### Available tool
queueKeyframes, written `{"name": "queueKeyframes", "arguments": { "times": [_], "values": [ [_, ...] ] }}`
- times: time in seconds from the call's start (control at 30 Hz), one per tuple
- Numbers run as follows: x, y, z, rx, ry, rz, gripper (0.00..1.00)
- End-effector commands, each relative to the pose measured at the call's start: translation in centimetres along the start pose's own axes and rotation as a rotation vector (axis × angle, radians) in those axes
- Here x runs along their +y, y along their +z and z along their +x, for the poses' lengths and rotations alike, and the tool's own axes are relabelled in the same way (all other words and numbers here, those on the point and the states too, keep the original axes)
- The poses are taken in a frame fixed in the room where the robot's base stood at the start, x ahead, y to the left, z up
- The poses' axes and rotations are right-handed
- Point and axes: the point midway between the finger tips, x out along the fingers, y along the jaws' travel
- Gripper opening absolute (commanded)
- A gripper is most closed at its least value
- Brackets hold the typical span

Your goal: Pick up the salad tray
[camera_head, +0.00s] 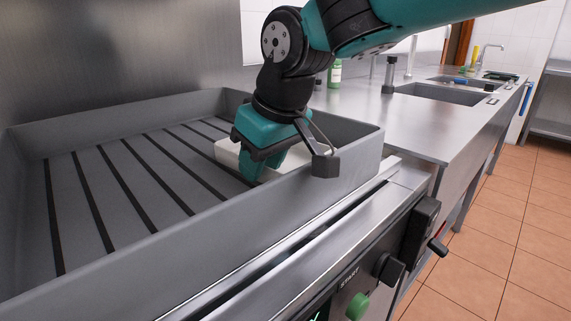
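A white block-like object (228,151), which may be the salad tray, lies at the right end of the grey slatted grill basin (90,260). My gripper (251,167) is over it, pointing down, and hides its middle. A teal finger is in front of the white object. I cannot tell whether the finger touches it. The gap between the fingers is hidden, so I cannot tell whether the gripper is open or shut.
The basin's raised walls surround the white object, with the near right wall close to my gripper. Dark slats on the left are bare. A steel counter with a sink (440,93) and a green bottle (334,73) stands beyond. Knobs (388,268) line the front.

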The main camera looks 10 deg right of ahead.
Motion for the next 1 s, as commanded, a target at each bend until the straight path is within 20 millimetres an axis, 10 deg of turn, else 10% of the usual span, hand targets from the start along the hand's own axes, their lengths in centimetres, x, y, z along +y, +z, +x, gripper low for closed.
{"name": "queueKeyframes", "arguments": {
  "times": [0.17, 0.3, 0.7, 1.0],
  "values": [
    [0.0, 0.0, -0.1, 0.0, 0.0, 0.0, 0.32],
    [0.0, 0.0, -0.1, 0.0, 0.0, 0.0, 0.0],
    [0.0, -0.2, -0.5, 0.003, 0.0, 0.0, 0.0],
    [0.0, -2.5, -5.8, 0.005, 0.0, -0.001, 0.0]
  ]
}}
